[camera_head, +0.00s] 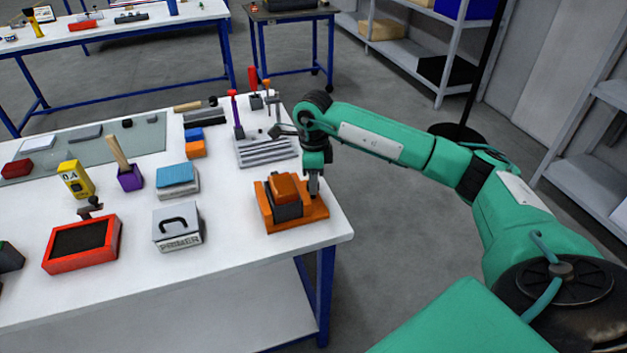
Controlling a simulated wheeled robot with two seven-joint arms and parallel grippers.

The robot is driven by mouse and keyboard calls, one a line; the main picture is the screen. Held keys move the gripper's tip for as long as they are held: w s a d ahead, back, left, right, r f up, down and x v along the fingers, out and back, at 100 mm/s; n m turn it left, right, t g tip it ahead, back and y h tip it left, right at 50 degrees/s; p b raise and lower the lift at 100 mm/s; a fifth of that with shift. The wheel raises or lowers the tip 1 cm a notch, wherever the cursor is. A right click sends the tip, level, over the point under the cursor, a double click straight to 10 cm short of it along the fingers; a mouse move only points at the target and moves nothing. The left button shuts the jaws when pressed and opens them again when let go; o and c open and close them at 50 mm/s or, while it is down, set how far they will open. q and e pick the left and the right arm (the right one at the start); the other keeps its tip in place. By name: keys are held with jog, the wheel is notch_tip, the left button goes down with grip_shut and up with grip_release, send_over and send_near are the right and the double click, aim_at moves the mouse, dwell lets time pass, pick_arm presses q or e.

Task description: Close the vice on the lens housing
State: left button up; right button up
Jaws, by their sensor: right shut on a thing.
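An orange vice (316,213) with dark grey parts stands near the right front corner of the white workbench. An orange-brown block, seemingly the lens housing (285,186), sits in the top of it between the dark parts. I cannot tell whether the vice's jaws touch the block. My right gripper (314,192) points down at the right side of the vice, its fingers shut on a part there, seemingly the vice's handle, which the fingers mostly hide. My left gripper is out of view.
Behind the vice is a grey slotted plate (266,151) with upright tools. Left of it stand a PRIMER box (177,228), a blue-topped box (177,181) and a red tray (110,249). The bench's right edge is close to my right gripper.

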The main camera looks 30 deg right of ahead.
jog(key=shift+r, duration=0.1)
dwell(0.4)
jog(key=o, duration=1)
jog(key=shift+c, duration=0.2)
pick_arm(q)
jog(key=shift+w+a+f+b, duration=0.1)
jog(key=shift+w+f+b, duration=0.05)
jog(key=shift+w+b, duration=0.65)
pick_arm(e)
notch_tip(320, 180, up, 14)
jog(key=shift+w+d, duration=0.15)
jog(key=shift+w, duration=0.15)
